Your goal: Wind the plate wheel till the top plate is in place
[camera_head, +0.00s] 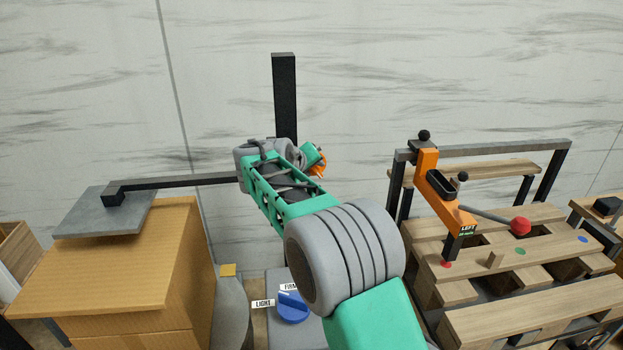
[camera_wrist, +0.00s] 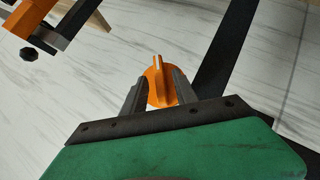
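The orange plate wheel (camera_wrist: 158,86) has a raised rib across its face, seen in the wrist view. In the head view only a sliver of orange (camera_head: 318,170) shows beside my gripper's end. My gripper (camera_wrist: 160,77) has its two grey fingers apart, one on each side of the rib, with gaps between; whether they touch the wheel's face I cannot tell. The grey top plate (camera_head: 80,218) hangs on a black bar (camera_head: 180,183) over the wooden block at the left. The bar runs toward the black post (camera_head: 285,85).
The wooden block (camera_head: 110,275) stands at the left. A blue knob (camera_head: 292,307) with LIGHT and FIRM labels sits low in the middle. At the right, a slatted wooden rack (camera_head: 540,310) carries an orange lever unit (camera_head: 427,180) and a red ball handle (camera_head: 520,226).

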